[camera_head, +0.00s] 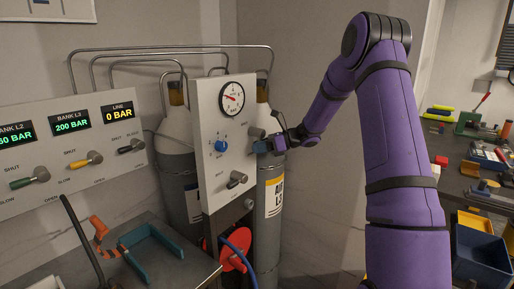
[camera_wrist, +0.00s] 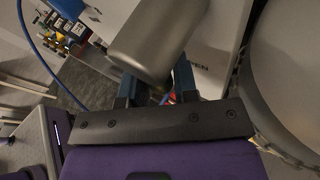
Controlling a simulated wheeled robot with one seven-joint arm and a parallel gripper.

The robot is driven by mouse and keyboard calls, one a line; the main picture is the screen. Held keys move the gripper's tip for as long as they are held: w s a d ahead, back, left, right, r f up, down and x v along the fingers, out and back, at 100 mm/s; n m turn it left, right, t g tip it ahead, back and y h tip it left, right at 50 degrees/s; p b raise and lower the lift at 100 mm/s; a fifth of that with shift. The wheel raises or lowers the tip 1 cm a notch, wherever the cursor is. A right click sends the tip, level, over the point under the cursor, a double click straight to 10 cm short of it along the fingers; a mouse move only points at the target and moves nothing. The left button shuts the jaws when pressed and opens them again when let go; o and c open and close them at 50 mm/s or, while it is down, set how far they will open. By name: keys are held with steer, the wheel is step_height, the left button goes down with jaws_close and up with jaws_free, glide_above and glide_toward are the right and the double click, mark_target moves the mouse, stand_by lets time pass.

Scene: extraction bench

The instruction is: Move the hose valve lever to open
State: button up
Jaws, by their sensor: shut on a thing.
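My gripper (camera_head: 272,144) is at the right edge of the upright white panel (camera_head: 211,180) that bears a round gauge (camera_head: 232,98) and a blue knob (camera_head: 221,146). In the wrist view my gripper's (camera_wrist: 157,84) two blue fingers are shut on a grey, rounded lever handle (camera_wrist: 150,42). A grey end of that handle (camera_head: 256,133) shows beside the fingers in the head view. A partly hidden label ending in "PEN" is on the white surface beside it in the wrist view. Another grey lever (camera_head: 238,179) sits lower on the panel. The gripped lever's pivot is hidden.
Gas cylinders (camera_head: 272,190) stand behind the panel. A red hose reel (camera_head: 233,252) is below it. At left, a bank panel (camera_head: 60,160) carries green, yellow and black levers. A cluttered workbench (camera_head: 455,150) with a blue bin (camera_head: 482,258) is at right.

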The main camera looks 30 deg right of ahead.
steer(key=shift+w+d+n+h, duration=0.2)
steer(key=shift+d+n+h, duration=0.45)
steer(key=shift+h, duration=0.25)
steer(key=shift+a, duration=0.1)
steer(key=o, duration=0.9)
steer(key=v, duration=1)
steer(key=shift+s+d+r, duration=0.15)
steer(key=shift+s+d, duration=0.05)
steer(key=shift+d, duration=0.1)
steer(key=shift+a, duration=0.1)
